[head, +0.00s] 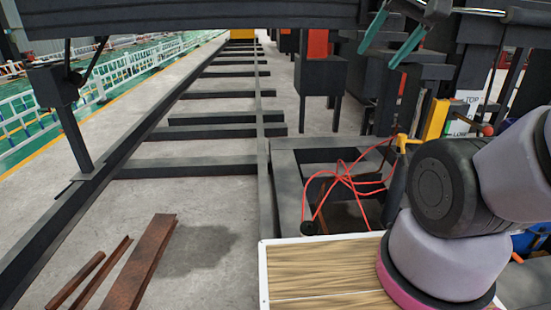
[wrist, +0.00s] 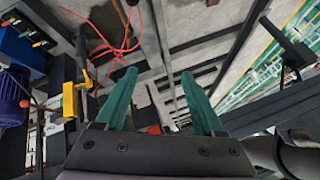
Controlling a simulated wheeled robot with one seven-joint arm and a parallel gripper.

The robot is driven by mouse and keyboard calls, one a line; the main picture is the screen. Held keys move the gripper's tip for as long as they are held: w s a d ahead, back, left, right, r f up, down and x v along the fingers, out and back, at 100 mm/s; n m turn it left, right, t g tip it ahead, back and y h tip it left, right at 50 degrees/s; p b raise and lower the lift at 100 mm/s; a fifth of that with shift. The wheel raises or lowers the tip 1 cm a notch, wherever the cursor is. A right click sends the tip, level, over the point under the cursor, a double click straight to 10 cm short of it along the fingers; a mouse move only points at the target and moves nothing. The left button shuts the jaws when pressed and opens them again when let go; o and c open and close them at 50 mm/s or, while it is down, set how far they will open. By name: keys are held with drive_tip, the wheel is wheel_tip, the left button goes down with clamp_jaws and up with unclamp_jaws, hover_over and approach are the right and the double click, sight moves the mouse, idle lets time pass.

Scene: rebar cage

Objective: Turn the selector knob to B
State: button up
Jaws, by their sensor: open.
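I cannot make out a selector knob or a letter B in either view. My gripper (head: 377,58) is high at the upper right of the head view, its two teal fingers apart and nothing between them. In the wrist view the fingers of my gripper (wrist: 158,73) also stand wide apart and empty. A white label panel (head: 466,104) with "TOP" and "LOW" stands beside a yellow block (head: 436,118) at the right of the head view, below and right of the gripper. The yellow block (wrist: 70,102) is left of the fingers in the wrist view.
Red cables (head: 345,180) lie tangled inside a dark frame. A wood-topped surface (head: 320,270) is at the bottom. Rusty steel pieces (head: 140,262) lie on the floor at left. A blue motor (wrist: 14,95) and blue box (wrist: 20,50) are left in the wrist view.

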drive_tip(key=w+a+f+g, duration=0.1)
drive_tip(key=w+f, duration=0.2)
drive_tip(key=w, duration=0.8)
drive_tip(key=w+a+f+g, duration=0.15)
drive_tip(key=w+f, duration=0.25)
drive_tip(key=w, duration=0.6)
drive_tip(key=w+a+f+g, duration=0.1)
drive_tip(key=w+a+f, duration=0.1)
drive_tip(key=w+f, duration=0.75)
drive_tip(key=w+a+f+g, duration=0.1)
drive_tip(key=w+f, duration=0.4)
drive_tip(key=f, duration=0.9)
wheel_tip(320, 180, down, 24)
drive_tip(key=w+g, duration=0.1)
drive_tip(key=s+f, duration=0.3)
drive_tip(key=f, duration=0.9)
drive_tip(key=s+d+f+g+h, duration=0.1)
drive_tip(key=s+f, duration=0.3)
drive_tip(key=f, duration=0.9)
drive_tip(key=s+f+h, duration=0.1)
drive_tip(key=s+f, duration=0.3)
drive_tip(key=f, duration=0.8)
drive_tip(key=shift+d+f+g, duration=0.2)
drive_tip(key=shift+d+g, duration=0.15)
